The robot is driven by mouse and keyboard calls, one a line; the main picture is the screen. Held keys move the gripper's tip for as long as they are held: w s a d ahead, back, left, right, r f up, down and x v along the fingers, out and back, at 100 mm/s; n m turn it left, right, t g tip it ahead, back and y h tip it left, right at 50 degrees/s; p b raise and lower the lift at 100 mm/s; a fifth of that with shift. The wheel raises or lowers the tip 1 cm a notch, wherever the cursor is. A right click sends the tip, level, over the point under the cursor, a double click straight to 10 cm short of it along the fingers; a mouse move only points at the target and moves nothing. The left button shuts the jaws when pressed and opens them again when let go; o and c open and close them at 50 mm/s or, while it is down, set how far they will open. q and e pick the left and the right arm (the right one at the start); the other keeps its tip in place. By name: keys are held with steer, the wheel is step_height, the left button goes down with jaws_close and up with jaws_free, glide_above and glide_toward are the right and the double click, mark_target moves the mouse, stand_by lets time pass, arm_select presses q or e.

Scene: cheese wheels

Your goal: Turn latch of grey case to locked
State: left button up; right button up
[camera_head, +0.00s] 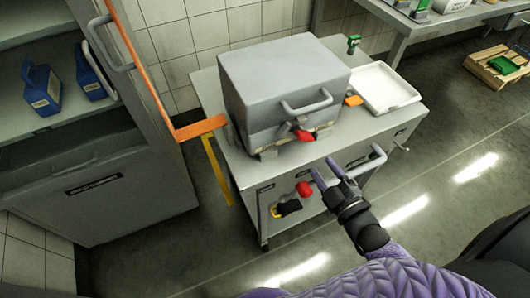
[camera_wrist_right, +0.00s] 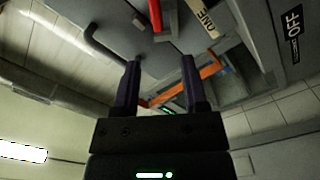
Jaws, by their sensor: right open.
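The grey case (camera_head: 285,80) stands shut on top of a grey cart. A bar handle is on its front, with a red latch (camera_head: 304,135) just below it. My right gripper (camera_head: 326,174) is open and empty, with purple fingers. It is in front of the cart, below and right of the latch, and apart from it. In the right wrist view both fingers of the gripper (camera_wrist_right: 161,78) are spread. A red piece (camera_wrist_right: 155,14) shows beyond them, but I cannot tell whether it is the latch. My left gripper is not in view.
A red knob (camera_head: 304,188) is on the cart front, left of my gripper. The cart (camera_head: 240,170) has a bar handle at right. A white tray (camera_head: 384,88) and orange block (camera_head: 353,100) are beside the case. An open cabinet (camera_head: 110,200) stands left.

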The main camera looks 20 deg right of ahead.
mark_target(306, 140)
steer(key=w+b, duration=0.2)
steer(key=w, duration=0.7)
steer(key=shift+w+f, duration=0.15)
steer(key=shift+w, duration=0.05)
steer(key=shift+w+b, duration=0.2)
steer(key=shift+b, duration=0.1)
steer(key=shift+w, duration=0.1)
jaws_close()
